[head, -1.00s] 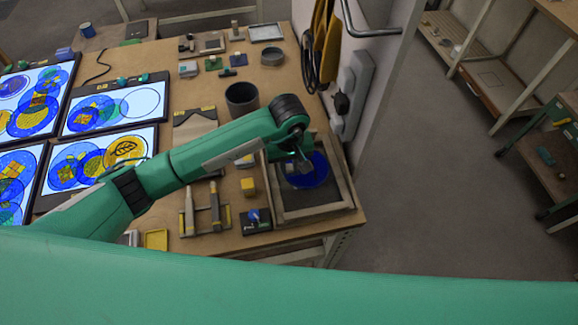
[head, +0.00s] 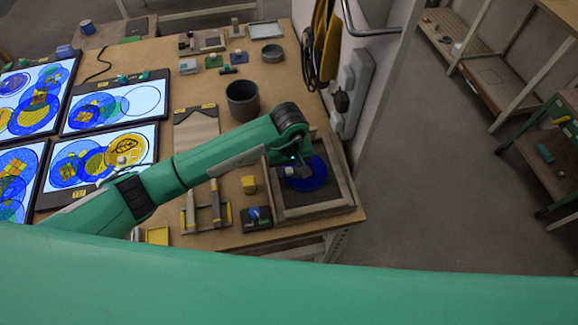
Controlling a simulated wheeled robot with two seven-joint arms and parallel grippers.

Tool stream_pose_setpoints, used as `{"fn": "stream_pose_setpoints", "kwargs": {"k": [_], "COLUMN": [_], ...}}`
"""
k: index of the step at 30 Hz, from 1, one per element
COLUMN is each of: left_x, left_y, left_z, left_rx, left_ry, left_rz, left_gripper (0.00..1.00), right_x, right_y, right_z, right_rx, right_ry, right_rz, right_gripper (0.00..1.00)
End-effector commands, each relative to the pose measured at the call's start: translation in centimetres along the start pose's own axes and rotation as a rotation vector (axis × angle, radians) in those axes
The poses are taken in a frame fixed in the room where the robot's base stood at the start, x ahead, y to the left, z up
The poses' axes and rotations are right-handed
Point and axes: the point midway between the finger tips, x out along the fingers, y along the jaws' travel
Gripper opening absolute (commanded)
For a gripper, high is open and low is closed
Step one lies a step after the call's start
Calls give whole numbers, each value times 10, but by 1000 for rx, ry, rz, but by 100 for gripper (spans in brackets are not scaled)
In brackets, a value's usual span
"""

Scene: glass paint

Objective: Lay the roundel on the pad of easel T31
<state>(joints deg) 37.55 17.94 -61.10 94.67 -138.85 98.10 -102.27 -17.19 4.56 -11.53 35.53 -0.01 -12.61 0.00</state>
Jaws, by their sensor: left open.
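A deep blue round disc, the roundel (head: 315,181), lies in the wooden-framed tray (head: 345,194) at the right end of the bench. My left gripper (head: 300,172) is over the disc, pointing down, open; the wrist hides part of it and I cannot tell whether the fingers touch the disc. Lit easels with blue and yellow discs stand at the left. The lower one (head: 140,139) has a small yellow label at its lower edge, too small to read surely, and my forearm covers its lower corner. My right gripper is not in view.
A dark round pot (head: 242,101) stands behind my arm. A yellow block (head: 249,185), a rack with upright bars (head: 208,211) and a small dark box (head: 256,218) are left of the tray. A wall panel with yellow cloth (head: 327,42) borders the bench at the right.

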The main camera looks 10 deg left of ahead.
Motion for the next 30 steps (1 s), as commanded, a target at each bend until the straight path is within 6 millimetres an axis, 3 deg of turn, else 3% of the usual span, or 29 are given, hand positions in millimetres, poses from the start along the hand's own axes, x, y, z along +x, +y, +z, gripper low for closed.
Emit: {"fn": "stream_pose_setpoints", "kwargs": {"k": [3, 5, 21, 30], "left_x": [-5, -10, -103, -122], "left_y": [0, 1, 0, 0], "left_z": [0, -2, -1, 0], "left_rx": [0, 1, 1, 0], "left_ry": [-1, 4, 4, 0], "left_rz": [1, 3, 1, 0], "left_gripper": [41, 41, 41, 41], "right_x": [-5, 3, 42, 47], "right_y": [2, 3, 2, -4], "right_z": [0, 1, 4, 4], "right_rx": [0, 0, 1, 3], "right_ry": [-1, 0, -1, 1], "right_rz": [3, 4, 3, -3], "right_gripper": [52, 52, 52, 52]}}
